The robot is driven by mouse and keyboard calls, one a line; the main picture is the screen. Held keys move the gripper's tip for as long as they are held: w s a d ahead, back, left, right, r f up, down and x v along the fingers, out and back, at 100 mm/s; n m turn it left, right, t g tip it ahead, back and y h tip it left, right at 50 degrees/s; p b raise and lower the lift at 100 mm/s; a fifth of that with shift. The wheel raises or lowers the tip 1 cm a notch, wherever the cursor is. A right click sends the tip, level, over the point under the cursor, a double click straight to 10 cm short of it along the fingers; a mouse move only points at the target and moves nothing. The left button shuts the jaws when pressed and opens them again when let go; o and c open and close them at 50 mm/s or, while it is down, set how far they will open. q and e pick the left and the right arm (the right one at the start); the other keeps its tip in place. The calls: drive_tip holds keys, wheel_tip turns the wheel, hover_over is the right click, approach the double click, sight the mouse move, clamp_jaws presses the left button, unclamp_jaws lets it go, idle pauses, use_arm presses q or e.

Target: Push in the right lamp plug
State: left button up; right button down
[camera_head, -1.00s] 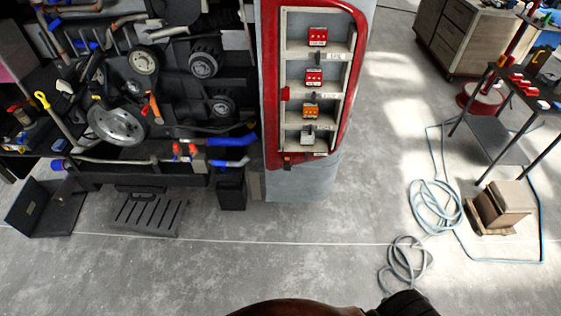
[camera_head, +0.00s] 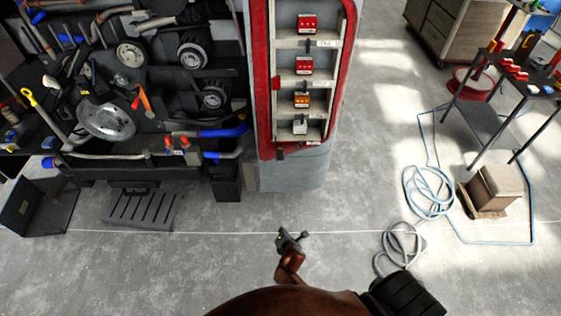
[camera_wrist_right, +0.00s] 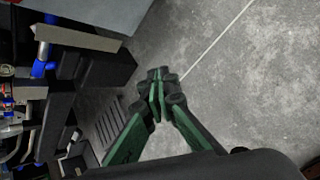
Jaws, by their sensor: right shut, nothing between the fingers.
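The red-framed panel (camera_head: 261,70) on the coach's rear corner holds a column of small units. They are an upper red block (camera_head: 307,23), a second red block (camera_head: 303,66), an orange block (camera_head: 302,100) and a pale grey one (camera_head: 300,125). Small labels sit beside them, too small to read, so I cannot tell which part is the right lamp plug or how deep it sits. My right gripper (camera_head: 291,238) is shut and empty, over the floor below the panel and apart from it. Its green-sided fingers (camera_wrist_right: 159,78) meet in the right wrist view. My left gripper is out of view.
The open engine bay (camera_head: 110,120) lies left of the panel. A dark open box (camera_head: 40,207) and a slotted grate (camera_head: 143,210) are on the floor. Hoses (camera_head: 430,192), a cardboard box (camera_head: 493,188) and a tool table (camera_head: 525,85) stand right. The floor ahead is clear.

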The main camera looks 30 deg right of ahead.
drive_tip(key=w+d+r+n+t+h, duration=0.2)
drive_tip(key=w+r+n, duration=0.2)
drive_tip(key=r, duration=0.9)
drive_tip(key=w+d+r+n+t+h, duration=0.2)
drive_tip(key=w+r+n, duration=0.15)
drive_tip(key=r, duration=0.95)
drive_tip(key=b, duration=0.3)
approach(281, 156)
drive_tip(key=x, duration=0.5)
drive_tip(key=shift+w+f, duration=0.4)
drive_tip(key=shift+w+d, duration=0.3)
drive_tip(key=shift+w, duration=0.2)
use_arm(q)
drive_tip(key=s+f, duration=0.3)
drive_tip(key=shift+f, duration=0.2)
use_arm(e)
drive_tip(key=shift+w+d+r, duration=0.1)
